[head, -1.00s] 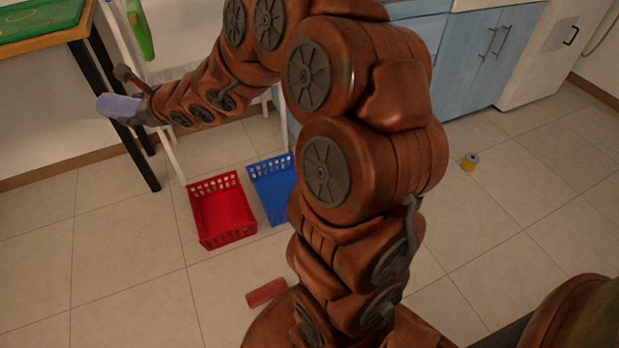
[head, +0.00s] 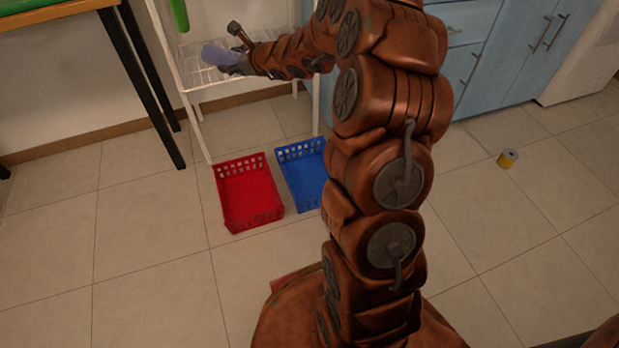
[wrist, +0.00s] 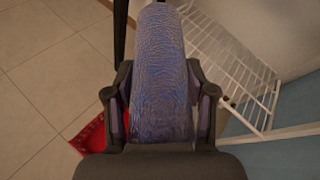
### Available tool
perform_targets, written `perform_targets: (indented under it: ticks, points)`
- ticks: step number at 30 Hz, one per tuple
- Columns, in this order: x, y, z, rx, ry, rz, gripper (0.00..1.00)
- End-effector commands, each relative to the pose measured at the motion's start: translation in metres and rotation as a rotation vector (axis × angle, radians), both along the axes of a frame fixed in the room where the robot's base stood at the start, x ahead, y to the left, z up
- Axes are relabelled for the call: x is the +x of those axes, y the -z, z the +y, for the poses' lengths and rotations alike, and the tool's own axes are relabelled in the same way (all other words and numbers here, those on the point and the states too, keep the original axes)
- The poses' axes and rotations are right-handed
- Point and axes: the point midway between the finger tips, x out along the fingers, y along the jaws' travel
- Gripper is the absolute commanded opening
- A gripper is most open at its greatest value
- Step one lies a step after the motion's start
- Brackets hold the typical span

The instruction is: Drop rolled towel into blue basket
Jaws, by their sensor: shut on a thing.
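The rolled towel (wrist: 160,80) is purple-blue with a wrinkled texture. My gripper (wrist: 160,105) is shut on it, with one finger on each side, in the wrist view. In the head view the towel (head: 217,54) is held in my gripper (head: 238,64) at the upper left, in front of the white rack. The blue basket (head: 304,176) stands on the floor, lower and to the right of the gripper. My arm hides part of its right side. No contents show in its visible part.
A red basket (head: 248,192) stands just left of the blue one; its corner shows in the wrist view (wrist: 93,136). A white wire rack (head: 180,75) stands behind. A dark-legged table (head: 152,90) is at left.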

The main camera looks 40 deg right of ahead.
Motion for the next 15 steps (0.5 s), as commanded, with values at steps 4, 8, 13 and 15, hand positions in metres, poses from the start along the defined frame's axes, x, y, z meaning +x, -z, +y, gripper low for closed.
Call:
perform_targets:
  ticks: [4, 8, 13, 15]
  points:
    - [0.011, 0.033, -0.027, 0.000, -0.003, 0.005, 0.16]
    - [0.018, 0.058, -0.049, 0.000, -0.008, 0.002, 0.16]
    - [0.022, 0.096, -0.078, 0.002, -0.015, 0.006, 0.16]
    - [0.022, 0.110, -0.090, 0.001, -0.020, 0.002, 0.16]
